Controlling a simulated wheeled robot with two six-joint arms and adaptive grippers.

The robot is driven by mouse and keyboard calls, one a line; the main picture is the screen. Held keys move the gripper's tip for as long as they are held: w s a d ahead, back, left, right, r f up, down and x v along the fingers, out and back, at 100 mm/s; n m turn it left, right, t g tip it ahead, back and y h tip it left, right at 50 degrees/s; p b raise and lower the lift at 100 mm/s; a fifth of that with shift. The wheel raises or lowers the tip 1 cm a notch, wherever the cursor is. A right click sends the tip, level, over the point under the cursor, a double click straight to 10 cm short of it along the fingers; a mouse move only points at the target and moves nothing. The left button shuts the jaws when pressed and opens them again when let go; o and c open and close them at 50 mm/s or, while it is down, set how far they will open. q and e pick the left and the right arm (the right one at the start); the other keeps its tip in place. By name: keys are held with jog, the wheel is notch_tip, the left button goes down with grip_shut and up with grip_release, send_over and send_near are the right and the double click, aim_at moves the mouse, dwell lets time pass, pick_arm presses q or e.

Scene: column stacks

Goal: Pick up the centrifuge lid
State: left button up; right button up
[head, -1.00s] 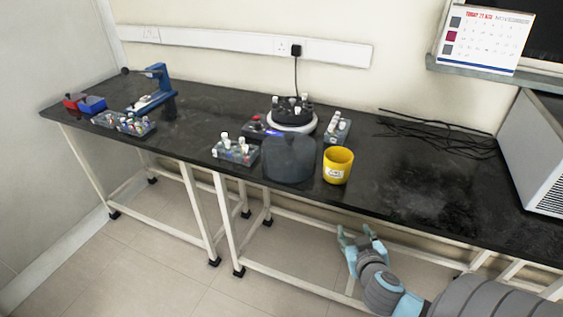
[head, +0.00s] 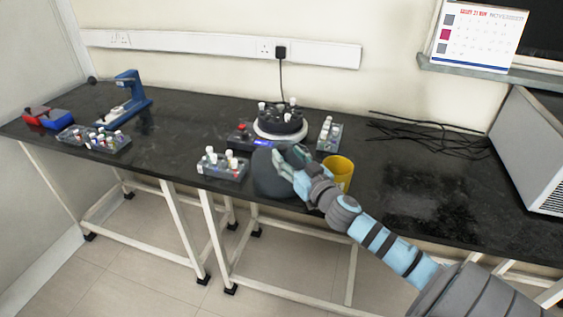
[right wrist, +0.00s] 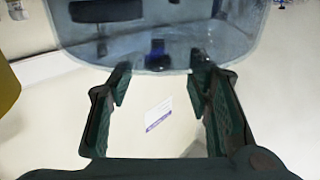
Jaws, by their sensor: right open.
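The centrifuge lid (head: 267,181) is a dark grey, smoky dome at the front of the bench, in front of the centrifuge (head: 281,128). In the right wrist view the see-through lid (right wrist: 150,42) fills the top, its edge close to both fingertips. My right gripper (head: 284,158) is at the lid's upper right in the head view and covers part of it. Its fingers (right wrist: 160,76) are apart with nothing gripped between them. Whether they touch the lid I cannot tell. My left gripper is in neither view.
A yellow cup (head: 344,172) stands close to the right of the lid, partly behind my right arm. Tube racks stand left of the lid (head: 222,172) and right of the centrifuge (head: 329,136). Black cables (head: 430,137) lie at the back right.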

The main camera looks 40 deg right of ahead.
aim_at(284, 150)
jog(key=w, duration=0.1)
jog(key=w+p, duration=0.1)
jog(key=w, duration=0.1)
jog(key=shift+w+d+r+p, duration=0.3)
jog(key=shift+w+d, duration=0.05)
jog(key=shift+w+f, duration=0.15)
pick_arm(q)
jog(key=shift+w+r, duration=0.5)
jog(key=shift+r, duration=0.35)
pick_arm(e)
grip_shut()
